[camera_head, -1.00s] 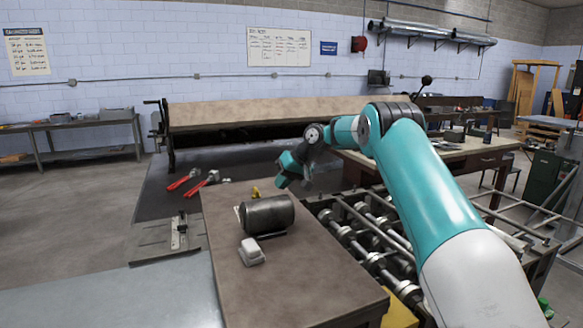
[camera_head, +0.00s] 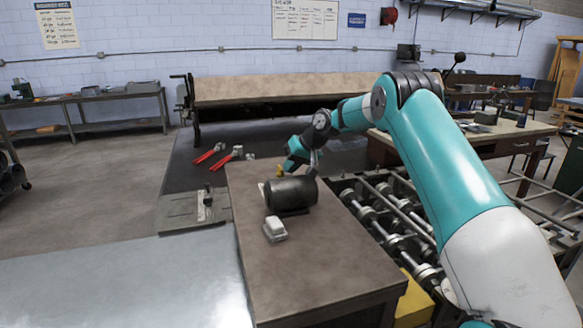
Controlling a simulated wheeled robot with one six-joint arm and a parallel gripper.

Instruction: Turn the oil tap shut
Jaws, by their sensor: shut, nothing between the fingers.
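A dark cylindrical oil drum (camera_head: 292,194) lies on its side on a brown bench top. A small yellow piece (camera_head: 279,171), which looks like the tap, shows just behind the drum's upper left edge. The drum hides its lower part, and its handle's angle is too small to tell. My gripper (camera_head: 290,167) is at the drum's far side, close to the right of the yellow piece. It is shut and holds nothing. I cannot tell whether it touches the tap or the drum.
A light grey block (camera_head: 275,230) sits on the bench top (camera_head: 310,265) in front of the drum. Red-handled tools (camera_head: 213,156) lie on the dark surface behind left. A roller frame (camera_head: 385,225) runs along the bench's right side. The bench front is clear.

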